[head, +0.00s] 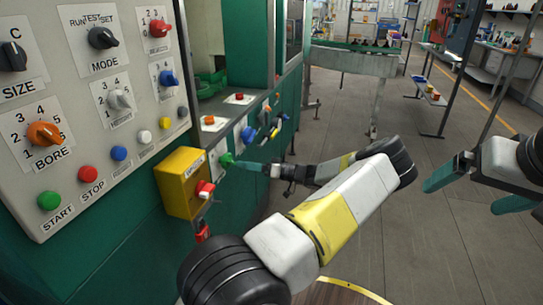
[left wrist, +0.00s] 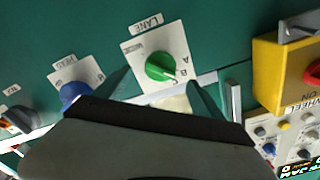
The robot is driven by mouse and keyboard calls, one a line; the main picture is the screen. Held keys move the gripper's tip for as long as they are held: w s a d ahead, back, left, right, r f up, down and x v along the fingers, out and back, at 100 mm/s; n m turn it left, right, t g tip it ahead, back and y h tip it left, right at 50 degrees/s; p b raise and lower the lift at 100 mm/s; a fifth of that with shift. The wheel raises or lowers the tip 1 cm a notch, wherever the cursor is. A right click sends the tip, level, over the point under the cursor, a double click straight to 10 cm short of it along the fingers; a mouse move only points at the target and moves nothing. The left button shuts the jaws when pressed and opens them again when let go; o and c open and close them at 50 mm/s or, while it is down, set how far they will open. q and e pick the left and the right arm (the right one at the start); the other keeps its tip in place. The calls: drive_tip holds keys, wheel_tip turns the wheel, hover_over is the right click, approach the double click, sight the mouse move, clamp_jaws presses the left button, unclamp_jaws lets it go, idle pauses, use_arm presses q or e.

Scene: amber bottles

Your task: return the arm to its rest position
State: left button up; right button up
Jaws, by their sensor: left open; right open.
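My left arm (head: 330,205) reaches across the head view toward the machine panel. My left gripper (head: 243,166) is open in front of a green knob (head: 226,160). In the left wrist view the green knob (left wrist: 160,67) sits on a white plate labelled LANE, with marks A and B. The teal fingers of the left gripper (left wrist: 163,88) stand apart below and to either side of the knob; I cannot tell whether they touch it. My right gripper (head: 477,190) is open and empty at the right of the head view, over the floor.
A yellow box (head: 183,182) with a red knob juts out beside the left gripper. A large panel (head: 105,110) with knobs and buttons fills the left. A blue knob (left wrist: 72,92) is left of the green one. Grey floor (head: 440,240) lies open between the arms.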

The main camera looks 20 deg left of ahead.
use_arm(q)
drive_tip(key=s+d+r+m+g+h, duration=0.15)
drive_tip(key=s+d+r+h, duration=0.35)
drive_tip(key=s+d+h, duration=0.55)
drive_tip(key=s+d+r+m+t+h, duration=0.4)
drive_tip(key=s+d+r, duration=0.4)
drive_tip(key=r, duration=0.3)
drive_tip(key=s+d+r+m+t+h, duration=0.5)
drive_tip(key=s+d+r+m, duration=0.2)
drive_tip(key=r, duration=0.4)
drive_tip(key=shift+s+d+m+h, duration=0.35)
drive_tip(key=shift+s+d, duration=0.45)
drive_tip(key=shift+d, duration=0.2)
drive_tip(key=shift+t, duration=0.25)
drive_tip(key=shift+c, duration=0.2)
